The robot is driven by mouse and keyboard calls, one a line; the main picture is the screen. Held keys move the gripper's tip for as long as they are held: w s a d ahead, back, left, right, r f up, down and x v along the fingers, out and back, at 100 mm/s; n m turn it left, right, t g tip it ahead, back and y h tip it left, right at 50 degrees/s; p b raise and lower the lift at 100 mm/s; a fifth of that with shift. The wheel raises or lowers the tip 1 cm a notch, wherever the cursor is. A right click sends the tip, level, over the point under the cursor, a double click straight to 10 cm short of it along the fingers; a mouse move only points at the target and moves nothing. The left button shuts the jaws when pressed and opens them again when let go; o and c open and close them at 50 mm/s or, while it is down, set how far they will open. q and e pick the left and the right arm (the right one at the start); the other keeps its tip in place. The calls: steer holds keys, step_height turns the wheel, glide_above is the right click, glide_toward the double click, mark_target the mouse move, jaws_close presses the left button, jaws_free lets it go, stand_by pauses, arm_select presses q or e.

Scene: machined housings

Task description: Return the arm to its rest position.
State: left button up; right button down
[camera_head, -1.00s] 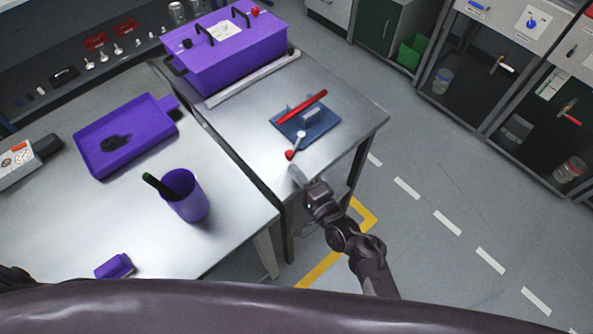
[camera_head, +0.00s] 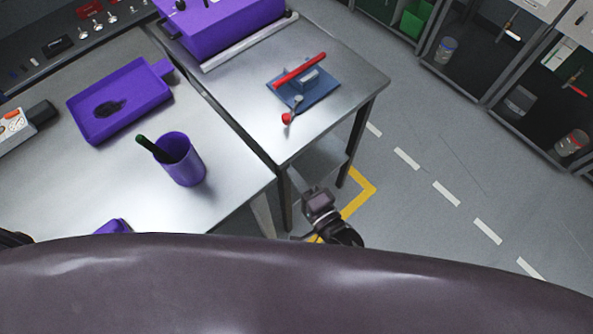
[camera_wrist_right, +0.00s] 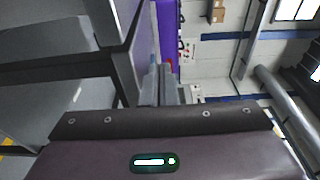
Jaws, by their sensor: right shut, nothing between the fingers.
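My right arm shows at the bottom middle of the head view, its gripper (camera_head: 305,237) low beside the front edge of the right-hand metal table (camera_head: 245,115). The fingers are mostly hidden from the head camera. In the right wrist view the gripper's fingers (camera_wrist_right: 158,84) are together and hold nothing. The table's dark edge and leg stand to their left in that view. My left gripper is out of view; only a dark bit of the arm shows at the left edge of the head view.
A blue plate (camera_head: 303,88) with a red-handled tool lies on the right table, beside a purple box (camera_head: 225,28). A purple tray (camera_head: 120,103) and purple cup (camera_head: 182,160) are on the left table. Open floor (camera_head: 430,240) lies to the right.

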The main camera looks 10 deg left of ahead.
stand_by(0.3)
steer(key=s+d+f+n+g+h+b, duration=0.1)
steer(key=s+d+f+n+g+h, duration=0.2)
steer(key=f, duration=0.7)
steer(key=s+d+f+n+g+h, duration=0.15)
steer(key=s+d+f, duration=0.25)
steer(key=f, duration=0.5)
steer(key=s+d+f+n+g+h+b, duration=0.1)
steer(key=s+d+f+n+g+h, duration=0.2)
steer(key=f, duration=0.7)
steer(key=s+d+f+n+g+h, duration=0.2)
steer(key=s+d+f, duration=0.4)
steer(key=s+d, duration=0.2)
steer(key=s+d+f+n+g+h, duration=0.2)
steer(key=s+d+f, duration=0.4)
steer(key=s+d, duration=0.3)
steer(key=shift+s+f+n+g+b, duration=0.4)
steer(key=shift+s+n+g, duration=0.15)
steer(key=shift+g, duration=0.2)
